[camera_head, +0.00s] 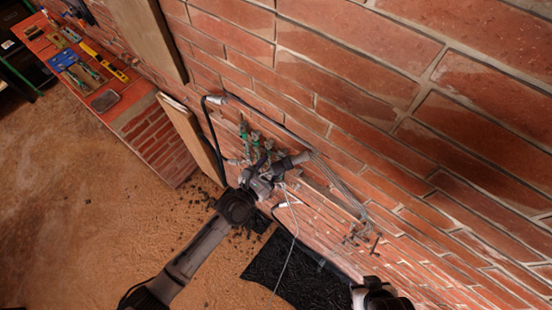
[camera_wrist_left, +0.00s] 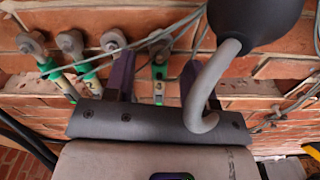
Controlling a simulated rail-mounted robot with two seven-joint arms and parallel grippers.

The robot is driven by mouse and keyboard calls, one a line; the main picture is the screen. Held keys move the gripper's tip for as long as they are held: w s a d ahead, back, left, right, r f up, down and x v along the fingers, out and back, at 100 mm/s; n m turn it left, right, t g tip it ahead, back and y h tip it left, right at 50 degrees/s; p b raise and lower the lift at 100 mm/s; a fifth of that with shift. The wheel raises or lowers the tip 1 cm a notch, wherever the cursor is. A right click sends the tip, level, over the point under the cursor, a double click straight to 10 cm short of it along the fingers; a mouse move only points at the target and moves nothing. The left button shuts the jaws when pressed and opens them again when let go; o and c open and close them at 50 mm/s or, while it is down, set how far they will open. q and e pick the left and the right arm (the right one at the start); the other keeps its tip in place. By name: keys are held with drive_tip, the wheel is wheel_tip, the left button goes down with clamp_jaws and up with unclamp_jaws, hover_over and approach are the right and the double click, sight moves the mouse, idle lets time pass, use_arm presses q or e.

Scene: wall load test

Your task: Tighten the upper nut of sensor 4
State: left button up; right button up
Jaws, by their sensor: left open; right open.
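Several slim sensors with green bands and grey ring ends stand in a row at the brick wall, seen in the head view (camera_head: 254,138). In the left wrist view, one green-banded sensor (camera_wrist_left: 159,72) with a small dark number, too small to read surely, shows between the two dark purple fingers of my left gripper (camera_wrist_left: 154,76). These fingers are open, and whether they touch it I cannot tell. In the head view my left gripper (camera_head: 266,168) is at the sensors and partly hides them. My right gripper (camera_head: 380,294) is at the bottom edge, apart from the sensors. I cannot pick out the upper nut.
Grey cables (camera_wrist_left: 120,48) cross the sensors. A dark round body with a bent grey tube (camera_wrist_left: 212,85) blocks part of the left wrist view. A brick ledge (camera_head: 105,97) with tools stands at upper left. A black sheet (camera_head: 290,270) lies on the sandy floor (camera_head: 70,200).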

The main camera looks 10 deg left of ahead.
sight(280, 157)
use_arm(q)
drive_tip(key=shift+x, duration=1.45)
drive_tip(key=c, duration=0.9)
drive_tip(key=shift+m+b, duration=0.4)
drive_tip(key=shift+m, duration=1.7)
drive_tip(key=shift+c, duration=0.2)
drive_tip(key=o, duration=0.9)
drive_tip(key=shift+o, duration=0.2)
drive_tip(key=shift+s, duration=0.1)
